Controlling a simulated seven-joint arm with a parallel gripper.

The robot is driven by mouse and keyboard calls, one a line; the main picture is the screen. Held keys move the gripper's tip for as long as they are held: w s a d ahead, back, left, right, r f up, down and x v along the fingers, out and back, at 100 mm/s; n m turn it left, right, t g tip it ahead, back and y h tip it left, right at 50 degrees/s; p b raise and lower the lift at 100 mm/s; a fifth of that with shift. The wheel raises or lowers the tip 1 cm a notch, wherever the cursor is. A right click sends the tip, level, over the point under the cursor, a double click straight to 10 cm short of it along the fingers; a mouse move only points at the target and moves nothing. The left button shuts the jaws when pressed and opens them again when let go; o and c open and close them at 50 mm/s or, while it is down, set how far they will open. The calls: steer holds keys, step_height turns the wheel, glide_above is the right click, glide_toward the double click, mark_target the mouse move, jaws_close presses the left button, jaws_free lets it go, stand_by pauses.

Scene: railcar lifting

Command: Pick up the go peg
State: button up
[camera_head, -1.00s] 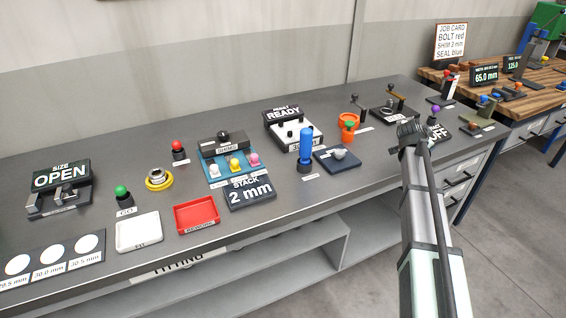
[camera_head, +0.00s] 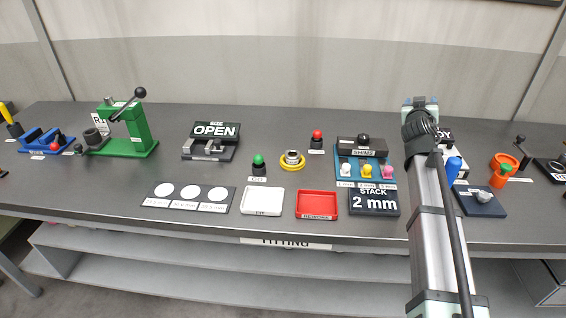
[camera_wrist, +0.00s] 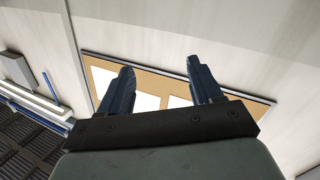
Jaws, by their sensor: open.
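The go peg (camera_head: 258,163) has a green round knob on a dark stand and stands upright on the grey bench, left of centre in the head view. Its label reads GO. My gripper (camera_head: 421,101) is raised over the bench to the right of the peg, well apart from it. The wrist view shows my gripper (camera_wrist: 160,66) with its two dark fingers spread and nothing between them. The wrist view faces a wall with a framed board (camera_wrist: 176,101), and the peg is not in it.
A red-knobbed peg (camera_head: 317,138) and a yellow-ringed part (camera_head: 292,160) stand near the go peg. A white tray (camera_head: 263,212) and a red tray (camera_head: 317,217) lie in front. A gauge with an OPEN sign (camera_head: 215,131) stands left. My arm covers part of the right side.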

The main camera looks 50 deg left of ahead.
steer(key=s+a+f+g+y, duration=0.1)
steer(key=s+a+f+g, duration=0.2)
steer(key=s, duration=0.5)
steer(key=s+a+f+n+g+y, duration=0.1)
steer(key=s+a+f, duration=0.1)
steer(key=s+a, duration=0.4)
steer(key=s+a+f+g+y, duration=0.1)
steer(key=s+a+f+y, duration=0.2)
steer(key=s, duration=0.6)
steer(key=n+g, duration=0.2)
steer(key=g, duration=0.4)
glide_toward(259, 160)
steer(key=x, duration=0.4)
steer(key=shift+s+r, duration=0.1)
steer(key=shift+x, duration=3.05)
steer(key=shift+d, duration=0.1)
steer(key=c, duration=1.1)
steer(key=shift+c, duration=0.2)
